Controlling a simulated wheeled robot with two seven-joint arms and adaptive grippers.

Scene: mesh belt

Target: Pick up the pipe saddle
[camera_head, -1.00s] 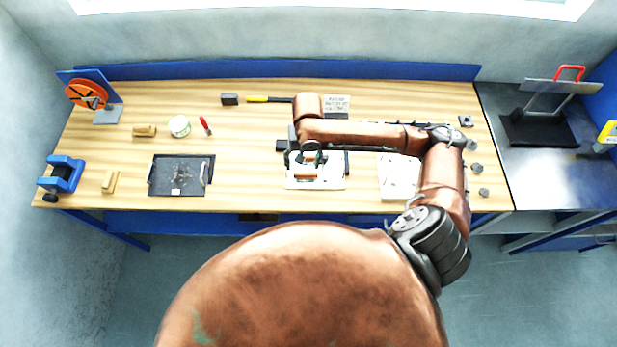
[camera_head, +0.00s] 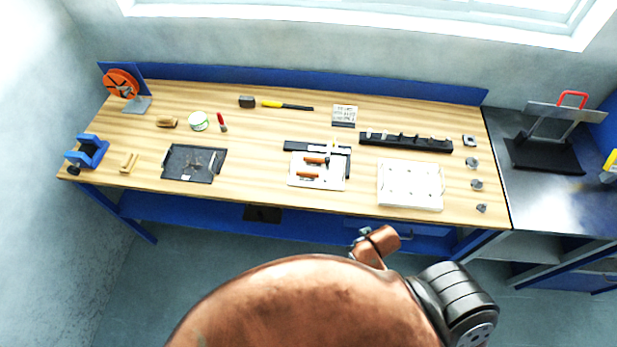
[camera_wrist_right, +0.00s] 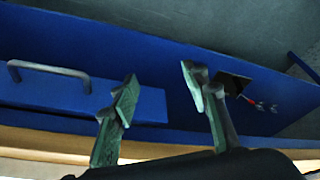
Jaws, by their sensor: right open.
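I cannot pick out the pipe saddle for certain. Several small grey metal pieces stand along the right end of the bench, one of them a dark square piece (camera_head: 469,140) and others round fittings (camera_head: 472,162); they are too small to tell apart. My right gripper (camera_wrist_right: 160,88) is open and empty, its two green fingers apart in the right wrist view. It is in front of the blue underside of the bench, away from the pieces on top. In the head view my right arm is folded low, in front of the bench edge. My left gripper is not in view.
The wooden bench (camera_head: 250,150) holds a white board with copper-coloured parts (camera_head: 318,184), a white plate (camera_head: 410,204), a black rack (camera_head: 405,143) and a dark tray (camera_head: 190,177). A drawer handle (camera_wrist_right: 48,68) is close in the wrist view.

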